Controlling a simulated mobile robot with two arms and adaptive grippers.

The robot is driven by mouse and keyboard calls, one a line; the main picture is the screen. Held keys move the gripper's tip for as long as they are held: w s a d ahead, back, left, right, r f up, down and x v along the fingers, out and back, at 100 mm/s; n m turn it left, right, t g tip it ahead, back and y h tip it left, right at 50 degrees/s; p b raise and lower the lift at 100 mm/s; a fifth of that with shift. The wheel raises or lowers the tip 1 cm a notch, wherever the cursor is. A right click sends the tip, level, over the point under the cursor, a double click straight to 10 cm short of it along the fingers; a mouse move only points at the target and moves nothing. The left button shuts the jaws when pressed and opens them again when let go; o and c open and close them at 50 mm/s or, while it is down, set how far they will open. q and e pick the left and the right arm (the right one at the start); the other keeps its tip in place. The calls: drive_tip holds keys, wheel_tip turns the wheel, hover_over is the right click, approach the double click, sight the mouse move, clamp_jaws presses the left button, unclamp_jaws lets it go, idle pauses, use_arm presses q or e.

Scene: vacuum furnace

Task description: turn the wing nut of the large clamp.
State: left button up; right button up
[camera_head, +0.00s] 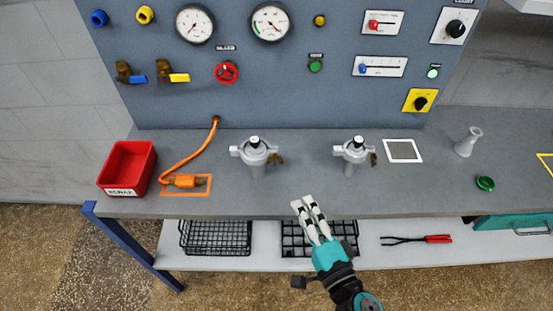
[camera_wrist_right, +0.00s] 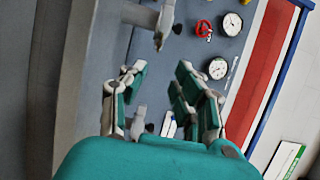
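Two grey clamped fittings stand on the bench in the head view. The left one (camera_head: 257,152) looks slightly larger, with a brown wing nut (camera_head: 276,158) on its right side. The smaller right one (camera_head: 354,152) has a similar wing nut (camera_head: 373,159). My right gripper (camera_head: 308,205) is in front of the bench edge, between the two fittings and touching neither. In the right wrist view its fingers (camera_wrist_right: 157,78) are apart with nothing held. The left fitting (camera_wrist_right: 164,20) appears at the top there, the right one (camera_wrist_right: 139,122) beyond the fingers. My left gripper is out of view.
A red bin (camera_head: 127,168) and an orange hose (camera_head: 190,160) are at the bench's left. Wire baskets (camera_head: 215,237) sit on the lower shelf.

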sight(277, 163)
drive_tip(key=p+x, duration=0.3)
drive_tip(key=x, duration=1.1)
drive_tip(key=shift+a, duration=0.15)
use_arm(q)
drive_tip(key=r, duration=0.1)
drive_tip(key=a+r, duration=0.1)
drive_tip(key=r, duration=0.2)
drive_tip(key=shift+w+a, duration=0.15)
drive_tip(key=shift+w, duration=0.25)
use_arm(e)
drive_tip(key=shift+s, duration=0.1)
drive_tip(key=shift+c, duration=0.2)
clamp_jaws()
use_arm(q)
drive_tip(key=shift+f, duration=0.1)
